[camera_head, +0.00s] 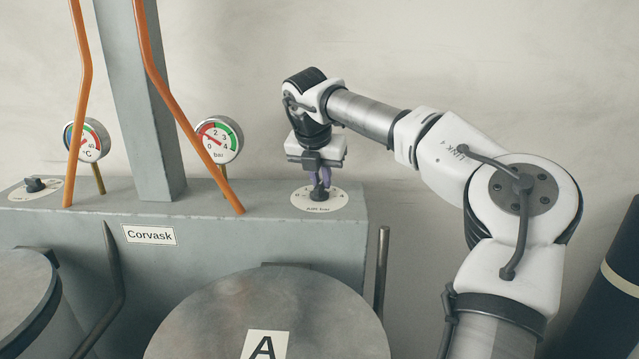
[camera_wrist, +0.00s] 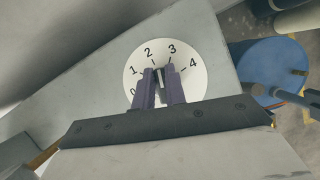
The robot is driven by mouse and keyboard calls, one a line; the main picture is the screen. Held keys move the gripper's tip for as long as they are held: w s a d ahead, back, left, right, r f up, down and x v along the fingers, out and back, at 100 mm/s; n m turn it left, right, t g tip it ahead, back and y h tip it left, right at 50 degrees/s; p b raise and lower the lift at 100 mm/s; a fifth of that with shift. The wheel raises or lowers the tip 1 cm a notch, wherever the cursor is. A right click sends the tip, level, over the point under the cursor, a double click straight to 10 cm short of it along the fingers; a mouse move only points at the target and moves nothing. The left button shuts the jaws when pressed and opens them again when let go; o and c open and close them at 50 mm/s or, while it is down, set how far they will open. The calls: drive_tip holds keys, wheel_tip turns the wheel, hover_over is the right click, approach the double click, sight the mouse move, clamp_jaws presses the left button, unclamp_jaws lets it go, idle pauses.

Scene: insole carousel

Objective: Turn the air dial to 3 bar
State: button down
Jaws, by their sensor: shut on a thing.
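The air dial has a round white face (camera_head: 334,201) on top of the grey machine housing, with a dark knob (camera_head: 319,194) at its centre. In the wrist view the dial face (camera_wrist: 194,82) shows numbers from 0 to 4. My gripper (camera_head: 320,184), with purple fingers, points down and is shut on the knob. The fingers also show in the wrist view (camera_wrist: 161,80). They hide much of the knob; its pale mark seems to point between 2 and 3, but I cannot read it exactly. The bar gauge (camera_head: 218,140) stands left of the dial; its red needle points to the upper left.
A °C gauge (camera_head: 88,140) and a second knob (camera_head: 35,184) are at the far left. Orange pipes (camera_head: 180,110) and a grey column (camera_head: 140,100) rise left of my gripper. A round plate marked A (camera_head: 215,320) lies in front. A blue drum (camera_wrist: 268,65) shows in the wrist view.

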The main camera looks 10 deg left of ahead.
drive_tip(key=m, duration=0.2)
drive_tip(key=m+h, duration=0.1)
drive_tip(key=m, duration=0.1)
drive_tip(key=shift+d+m+g+h, duration=0.15)
drive_tip(key=shift+m+g+h, duration=0.15)
idle(0.5)
drive_tip(key=c, duration=1.4)
unclamp_jaws()
drive_tip(key=shift+c, duration=0.2)
drive_tip(key=shift+s, duration=0.1)
drive_tip(key=v, duration=1.3)
drive_tip(key=shift+r+p, duration=0.35)
drive_tip(key=shift+r, duration=0.05)
drive_tip(key=shift+s, duration=0.15)
